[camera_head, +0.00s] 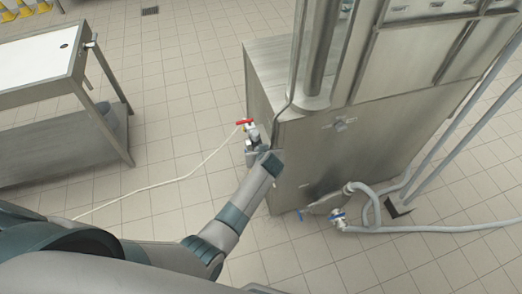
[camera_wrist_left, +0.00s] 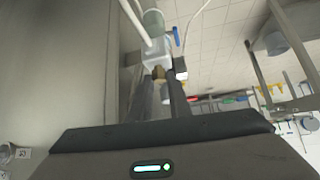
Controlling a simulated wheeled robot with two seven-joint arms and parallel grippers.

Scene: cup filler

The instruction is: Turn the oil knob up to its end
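In the head view a valve assembly with a red lever (camera_head: 244,122) sits at the left side of the steel machine (camera_head: 335,150). My left gripper (camera_head: 254,152) reaches the fittings just below that lever, and its fingertips are hard to make out there. In the left wrist view the two dark fingers (camera_wrist_left: 161,88) stand a little apart, with a small brass-coloured part (camera_wrist_left: 158,73) between or just beyond their tips. I cannot tell whether they touch it. A pale block (camera_wrist_left: 157,52) and a blue handle (camera_wrist_left: 176,36) lie beyond. No part is clearly marked as the oil knob. My right gripper is not in view.
A steel table (camera_head: 40,66) stands at the left. A thin pale hose (camera_head: 165,183) runs over the tiled floor. Blue-handled valves (camera_head: 338,216) and grey hoses (camera_head: 430,229) sit low at the machine's front. The floor between table and machine is mostly free.

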